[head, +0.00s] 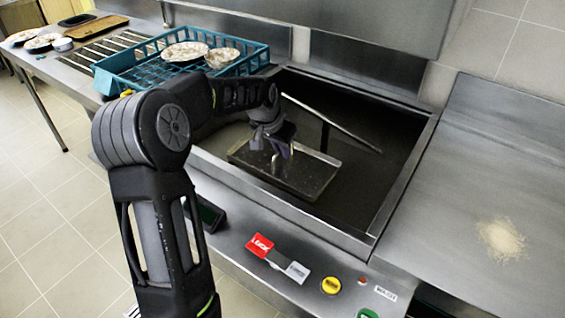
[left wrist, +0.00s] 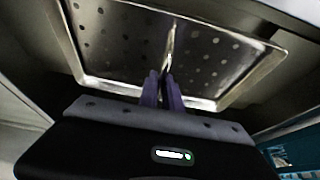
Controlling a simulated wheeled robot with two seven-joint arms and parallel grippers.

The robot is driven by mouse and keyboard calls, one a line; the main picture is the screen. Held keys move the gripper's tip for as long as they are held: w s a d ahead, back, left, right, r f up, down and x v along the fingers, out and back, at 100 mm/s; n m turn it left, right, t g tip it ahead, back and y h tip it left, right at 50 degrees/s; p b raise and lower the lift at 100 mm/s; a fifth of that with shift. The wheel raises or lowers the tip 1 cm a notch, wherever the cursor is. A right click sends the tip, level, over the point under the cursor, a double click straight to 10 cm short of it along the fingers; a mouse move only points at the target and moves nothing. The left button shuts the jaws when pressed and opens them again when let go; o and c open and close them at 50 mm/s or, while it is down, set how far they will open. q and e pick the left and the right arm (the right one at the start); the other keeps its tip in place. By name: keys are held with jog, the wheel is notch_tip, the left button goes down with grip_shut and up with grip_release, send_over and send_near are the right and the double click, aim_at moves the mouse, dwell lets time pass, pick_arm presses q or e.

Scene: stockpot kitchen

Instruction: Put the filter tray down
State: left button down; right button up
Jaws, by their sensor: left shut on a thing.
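The filter tray (head: 316,175) is a shallow metal tray with a rim, held over the dark open well of the steel dishwashing unit in the head view. In the left wrist view the tray (left wrist: 110,45) shows as a perforated plate with a bright rim. My left gripper (head: 283,150) is shut on the tray's upright handle; its purple fingers (left wrist: 163,88) also show in the left wrist view. I cannot tell whether the tray touches anything below. My right gripper is not in view.
A blue rack (head: 128,84) with dirty plates (head: 185,51) stands on the left. A thin metal bar (head: 345,132) slants across the well (head: 385,125). A steel counter (head: 480,190) with pale crumbs (head: 502,240) lies right. A red lock tag (head: 260,245) and yellow button (head: 331,285) are in front.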

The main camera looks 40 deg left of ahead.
aim_at(283, 163)
pick_arm(q)
jog(key=shift+f, duration=2.45)
jog(key=shift+f, duration=0.15)
jog(key=c, duration=1.5)
grip_release()
jog(key=shift+r, duration=0.2)
jog(key=v, duration=1.2)
